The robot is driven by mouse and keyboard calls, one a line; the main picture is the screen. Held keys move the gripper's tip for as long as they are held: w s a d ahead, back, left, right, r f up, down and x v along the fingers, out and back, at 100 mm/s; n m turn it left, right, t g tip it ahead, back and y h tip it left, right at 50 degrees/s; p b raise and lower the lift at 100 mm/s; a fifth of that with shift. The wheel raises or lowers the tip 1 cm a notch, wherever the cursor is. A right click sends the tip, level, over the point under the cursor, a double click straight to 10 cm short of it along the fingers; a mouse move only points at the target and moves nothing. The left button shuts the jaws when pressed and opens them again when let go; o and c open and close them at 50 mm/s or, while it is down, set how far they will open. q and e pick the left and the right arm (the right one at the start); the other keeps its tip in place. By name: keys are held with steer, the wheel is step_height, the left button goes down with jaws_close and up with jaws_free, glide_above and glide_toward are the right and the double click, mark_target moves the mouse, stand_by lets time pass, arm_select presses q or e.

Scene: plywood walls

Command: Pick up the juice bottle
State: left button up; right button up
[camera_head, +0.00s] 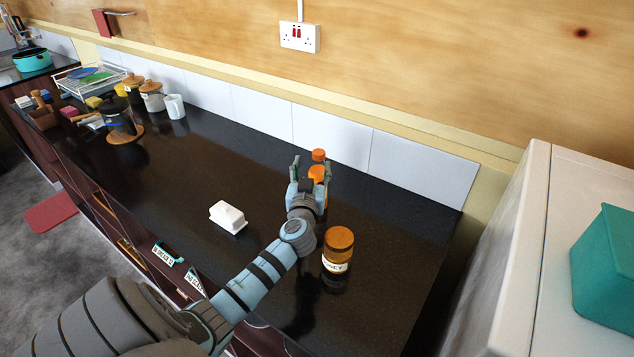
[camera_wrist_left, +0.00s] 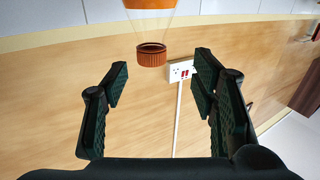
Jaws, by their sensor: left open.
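The juice bottle (camera_head: 317,173) stands upright at the back of the dark counter, with an orange cap. My left arm partly hides its lower part in the head view. In the wrist view, which is upside down, its ribbed cap (camera_wrist_left: 152,55) and clear neck show at the top, with orange contents cut off by the edge. My left gripper (camera_head: 310,166) is open in front of the bottle. In the wrist view the left fingers (camera_wrist_left: 162,82) are spread with nothing between them, and the cap appears beyond their tips. My right gripper is not in view.
A honey jar (camera_head: 338,248) stands close to the right of my left forearm. A white butter dish (camera_head: 228,216) lies to its left. Canisters, a mug (camera_head: 174,106) and a kettle (camera_head: 118,118) are far left. The tiled wall and socket (camera_head: 299,37) are behind.

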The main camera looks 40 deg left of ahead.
mark_target(318, 159)
arm_select(q)
steer(key=x, duration=0.4)
steer(key=d+x, duration=0.1)
steer(key=x, duration=0.1)
steer(key=shift+w+f, duration=0.25)
steer(key=shift+w, duration=0.25)
steer(key=shift+w+a, duration=0.2)
steer(key=shift+a, duration=0.05)
steer(key=shift+s+r, duration=0.1)
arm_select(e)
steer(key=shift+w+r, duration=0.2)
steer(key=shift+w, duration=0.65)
arm_select(q)
steer(key=shift+c, duration=1.2)
jaws_close()
